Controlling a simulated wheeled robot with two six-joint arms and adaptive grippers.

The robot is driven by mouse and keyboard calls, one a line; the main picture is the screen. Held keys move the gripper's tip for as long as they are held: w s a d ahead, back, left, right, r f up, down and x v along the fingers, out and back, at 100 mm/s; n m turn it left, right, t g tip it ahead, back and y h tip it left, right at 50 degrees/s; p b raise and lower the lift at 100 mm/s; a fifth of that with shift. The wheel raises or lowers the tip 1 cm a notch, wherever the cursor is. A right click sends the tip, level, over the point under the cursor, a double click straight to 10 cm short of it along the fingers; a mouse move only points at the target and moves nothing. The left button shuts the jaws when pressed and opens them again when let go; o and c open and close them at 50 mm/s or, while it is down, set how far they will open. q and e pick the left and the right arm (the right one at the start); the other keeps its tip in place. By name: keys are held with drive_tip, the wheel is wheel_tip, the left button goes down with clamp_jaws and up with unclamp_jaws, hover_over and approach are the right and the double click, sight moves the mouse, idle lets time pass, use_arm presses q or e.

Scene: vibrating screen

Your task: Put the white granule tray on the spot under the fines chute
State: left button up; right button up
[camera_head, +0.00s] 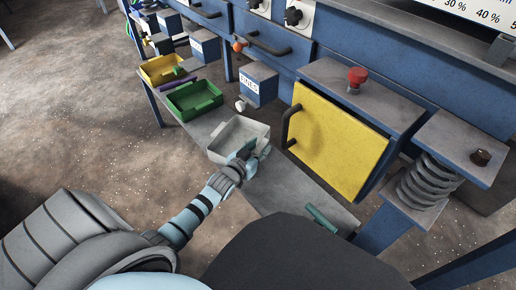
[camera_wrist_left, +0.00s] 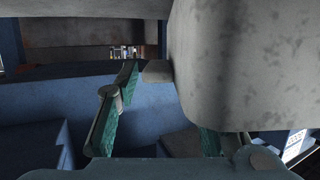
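The white granule tray (camera_head: 226,153) is a pale, open box at the front edge of the low shelf, in front of and below the chute box marked FINES (camera_head: 258,84). I cannot tell whether it rests on the shelf or is just above it. In the left wrist view the tray's large grey side (camera_wrist_left: 245,60) fills the upper right and hides much of one finger; the other finger's tip meets a small grey tab. A teal piece, seemingly my right gripper (camera_head: 322,218), shows low on the shelf.
A green tray (camera_head: 194,111) and a yellow tray (camera_head: 148,75) stand further left on the shelf (camera_head: 290,197). A yellow door (camera_head: 336,143) with a black handle stands right of the white tray. A coil spring (camera_head: 427,183) is at the right. Shelf between tray and teal piece is bare.

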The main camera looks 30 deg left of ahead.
idle(0.3)
use_arm(q)
drive_tip(key=shift+s+r, duration=0.15)
drive_tip(key=shift+s, duration=0.1)
drive_tip(key=p+v, duration=0.2)
drive_tip(key=v, duration=0.8)
drive_tip(key=shift+s, duration=0.2)
drive_tip(key=shift+s+r, duration=0.2)
drive_tip(key=shift+s, duration=0.3)
use_arm(e)
drive_tip(key=shift+s+d+f, duration=0.15)
drive_tip(key=shift+s+f, duration=0.05)
drive_tip(key=shift+f, duration=0.8)
drive_tip(key=shift+s+d+f, duration=0.1)
drive_tip(key=shift+s+f, duration=0.1)
drive_tip(key=shift+f, duration=0.8)
